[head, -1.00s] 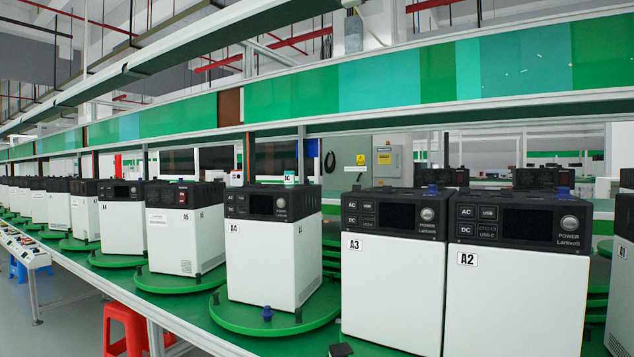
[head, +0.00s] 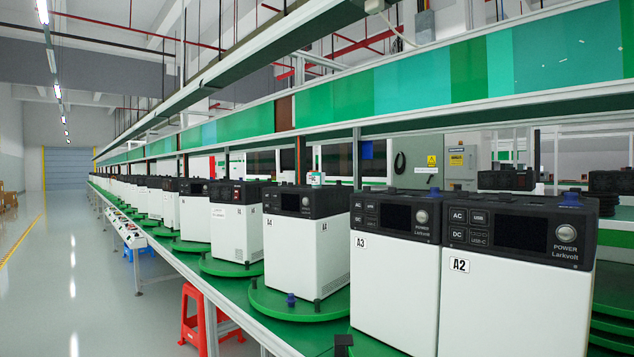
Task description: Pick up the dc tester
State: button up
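I cannot tell for certain which thing is the dc tester. Small candidates show: a dark blocky piece (head: 343,344) at the lower edge beside unit A3, a small blue piece (head: 291,299) on the green turntable (head: 262,296) in front of unit A4, and a small blue piece (head: 571,198) on top of unit A2. They are too small to identify. My gripper is not in view.
White power units with black tops stand in a long row, with A2 (head: 515,300), A3 (head: 395,285) and A4 (head: 305,250) nearest. A red stool (head: 194,318) stands under the line's edge. The grey aisle floor (head: 60,290) at left is clear.

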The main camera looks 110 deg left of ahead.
aim_at(316, 176)
jog(key=u, duration=3.95)
jog(key=i, duration=0.5)
jog(key=k, duration=0.55)
jog(key=u, duration=0.2)
